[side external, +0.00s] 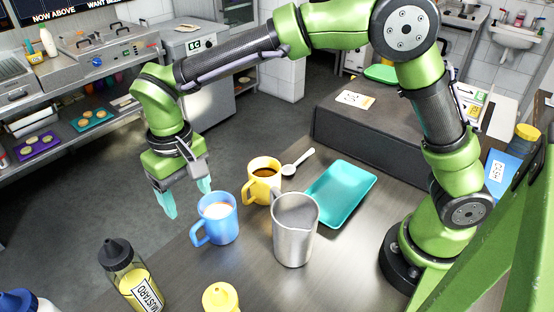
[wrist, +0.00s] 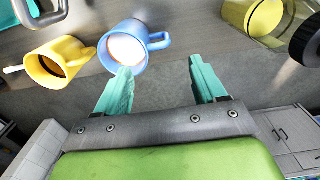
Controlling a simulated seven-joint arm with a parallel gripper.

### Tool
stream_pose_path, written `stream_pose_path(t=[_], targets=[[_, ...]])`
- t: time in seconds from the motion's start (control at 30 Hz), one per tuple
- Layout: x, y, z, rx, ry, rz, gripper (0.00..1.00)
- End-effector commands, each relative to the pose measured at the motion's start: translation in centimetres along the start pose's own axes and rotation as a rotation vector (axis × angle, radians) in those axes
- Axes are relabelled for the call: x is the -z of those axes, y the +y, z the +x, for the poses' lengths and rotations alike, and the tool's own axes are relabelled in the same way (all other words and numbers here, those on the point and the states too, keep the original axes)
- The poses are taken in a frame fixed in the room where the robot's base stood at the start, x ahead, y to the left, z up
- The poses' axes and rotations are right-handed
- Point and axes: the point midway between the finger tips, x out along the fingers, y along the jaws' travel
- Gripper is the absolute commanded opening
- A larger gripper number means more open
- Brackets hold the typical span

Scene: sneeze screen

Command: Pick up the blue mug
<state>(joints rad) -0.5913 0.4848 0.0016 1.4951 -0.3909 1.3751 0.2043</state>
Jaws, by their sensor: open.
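The blue mug (side external: 218,222) stands upright on the counter near its edge, with a pale drink inside and its handle toward the lower left. In the wrist view the blue mug (wrist: 127,46) is just past the tip of the left finger, its handle pointing right. My gripper (side external: 187,203) is open and empty, above and to the left of the mug, out past the counter edge in the side view. Its two teal fingers also show in the wrist view (wrist: 161,72), with bare floor and counter edge between them.
A yellow mug (side external: 261,186) with dark drink, a steel pitcher (side external: 294,240) and a teal tray (side external: 341,192) stand close by. A white spoon (side external: 298,162) lies behind. A mustard bottle (side external: 132,277) and a yellow-topped bottle (side external: 221,298) are at the front.

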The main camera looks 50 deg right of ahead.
Motion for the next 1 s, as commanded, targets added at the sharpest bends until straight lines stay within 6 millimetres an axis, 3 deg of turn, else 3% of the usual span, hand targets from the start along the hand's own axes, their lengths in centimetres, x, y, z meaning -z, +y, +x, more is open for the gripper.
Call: stream_pose_path(t=[0.1, 0.3, 0.53, 0.8, 1.0], targets=[[-0.1, 0.1, 2.9, -0.003, -0.005, 0.000, 0.70], [0.0, 0.0, 6.1, 0.000, -0.001, -0.001, 0.70], [0.0, 0.0, 7.7, 0.000, 0.000, 0.000, 0.70], [0.0, 0.0, 11.8, 0.000, -0.002, 0.000, 0.70], [0.0, 0.0, 12.7, 0.002, 0.002, -0.001, 0.70]])
